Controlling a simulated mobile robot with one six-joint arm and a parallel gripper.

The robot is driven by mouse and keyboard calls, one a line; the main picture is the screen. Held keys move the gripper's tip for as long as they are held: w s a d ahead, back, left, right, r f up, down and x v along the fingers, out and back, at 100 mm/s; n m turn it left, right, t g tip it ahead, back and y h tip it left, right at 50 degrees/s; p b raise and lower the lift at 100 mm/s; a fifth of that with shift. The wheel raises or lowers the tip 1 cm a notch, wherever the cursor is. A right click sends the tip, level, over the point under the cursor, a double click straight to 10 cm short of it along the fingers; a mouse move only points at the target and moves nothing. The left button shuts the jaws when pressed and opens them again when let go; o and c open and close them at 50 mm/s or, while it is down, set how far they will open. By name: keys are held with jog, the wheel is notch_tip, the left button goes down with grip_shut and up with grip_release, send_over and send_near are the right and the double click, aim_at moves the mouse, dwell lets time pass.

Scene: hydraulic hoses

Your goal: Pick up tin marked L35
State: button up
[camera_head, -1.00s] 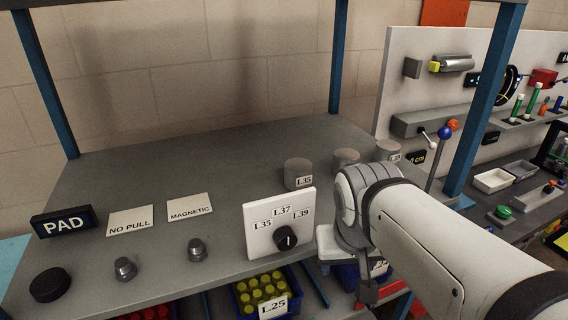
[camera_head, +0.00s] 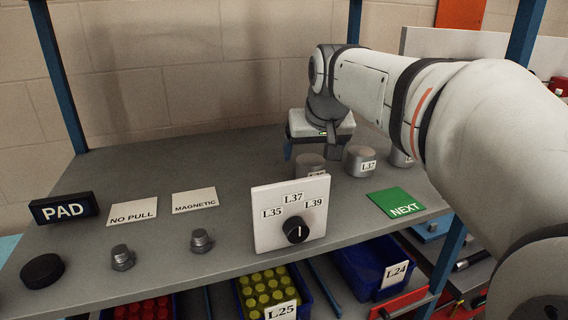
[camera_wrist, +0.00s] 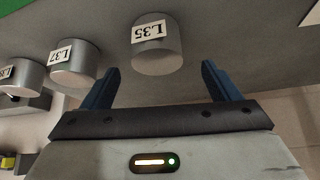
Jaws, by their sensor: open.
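The tin marked L35 (camera_head: 309,160) is a short grey cylinder standing upright on the shelf. In the wrist view the L35 tin (camera_wrist: 158,58) is upside down in the picture, ahead of my gripper and roughly between the lines of its fingers. My gripper (camera_wrist: 160,68) is open, with two blue fingers apart and nothing held. In the head view my gripper (camera_head: 312,148) is above and behind the L35 tin, low near the shelf. Its far finger is hidden there. Contact with the tin cannot be told.
The tin L37 (camera_head: 359,161) stands close to the right, and another tin (camera_head: 401,158) is partly behind my arm. A selector panel (camera_head: 272,212) stands in front of the L35 tin. A green NEXT plate (camera_head: 396,203) lies right. The shelf's left back is clear.

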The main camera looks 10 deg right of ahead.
aim_at(311, 160)
jog(key=x, duration=0.5)
jog(key=shift+d+f+p, duration=0.1)
jog(key=shift+d+p, duration=0.1)
jog(key=shift+p, duration=0.2)
jog(key=shift+c, duration=0.5)
jog(key=c, duration=1)
